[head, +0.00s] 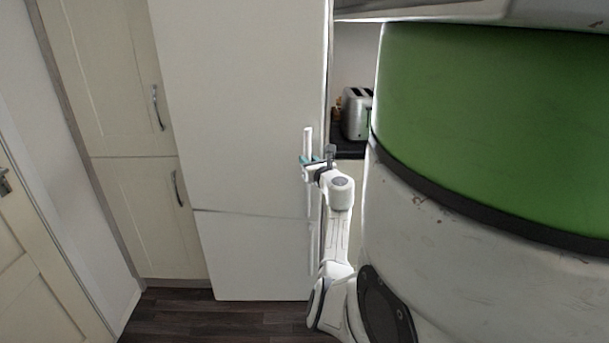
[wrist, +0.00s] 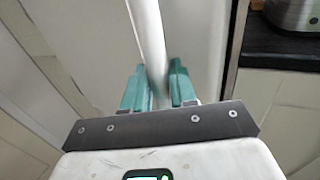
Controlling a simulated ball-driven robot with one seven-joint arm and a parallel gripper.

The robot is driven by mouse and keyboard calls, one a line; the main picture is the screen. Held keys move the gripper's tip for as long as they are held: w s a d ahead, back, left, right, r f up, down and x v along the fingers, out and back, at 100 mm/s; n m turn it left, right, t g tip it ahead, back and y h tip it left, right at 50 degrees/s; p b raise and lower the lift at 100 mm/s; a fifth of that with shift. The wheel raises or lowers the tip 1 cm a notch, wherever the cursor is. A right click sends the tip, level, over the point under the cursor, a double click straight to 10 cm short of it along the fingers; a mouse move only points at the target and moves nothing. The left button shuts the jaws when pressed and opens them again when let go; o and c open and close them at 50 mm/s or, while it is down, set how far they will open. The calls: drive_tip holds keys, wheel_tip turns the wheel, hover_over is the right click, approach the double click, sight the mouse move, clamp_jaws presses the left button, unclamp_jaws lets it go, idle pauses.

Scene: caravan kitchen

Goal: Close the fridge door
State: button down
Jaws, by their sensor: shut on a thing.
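The tall white fridge (head: 245,110) stands in the middle of the head view, its upper door above a lower door (head: 250,255). The upper door looks close to flush with the lower one; I cannot tell whether a small gap is left. A white vertical bar handle (head: 308,140) is near the upper door's right edge. My gripper (head: 313,161) is at the lower part of this handle. In the wrist view the teal fingers of my gripper (wrist: 160,88) are shut on the handle (wrist: 147,35), one on each side.
Cream cupboards (head: 115,75) with metal handles stand left of the fridge. A cream door (head: 40,265) is at the far left. A silver toaster (head: 356,114) sits on a dark counter (head: 349,147) right of the fridge. Dark wood floor (head: 215,318) shows in front.

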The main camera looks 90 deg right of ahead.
sight(314, 149)
drive_tip(key=s+d+n+t+y+b, duration=0.1)
drive_tip(key=d+n+t+b, duration=0.1)
drive_tip(key=d+b, duration=0.7)
drive_tip(key=shift+s+d+r+t+y, duration=0.15)
drive_tip(key=shift+s+d+t+y, duration=0.2)
drive_tip(key=shift+t, duration=0.35)
drive_tip(key=shift+s, duration=0.15)
drive_tip(key=c, duration=1.1)
unclamp_jaws()
drive_tip(key=shift+s+d, duration=0.15)
drive_tip(key=shift+o, duration=0.4)
drive_tip(key=shift+s+f, duration=0.1)
drive_tip(key=shift+f, duration=0.1)
drive_tip(key=shift+s+a, duration=0.15)
drive_tip(key=shift+a, duration=0.15)
drive_tip(key=p+v, duration=0.1)
drive_tip(key=v, duration=0.9)
drive_tip(key=shift+a+p, duration=0.2)
drive_tip(key=shift+p, duration=0.2)
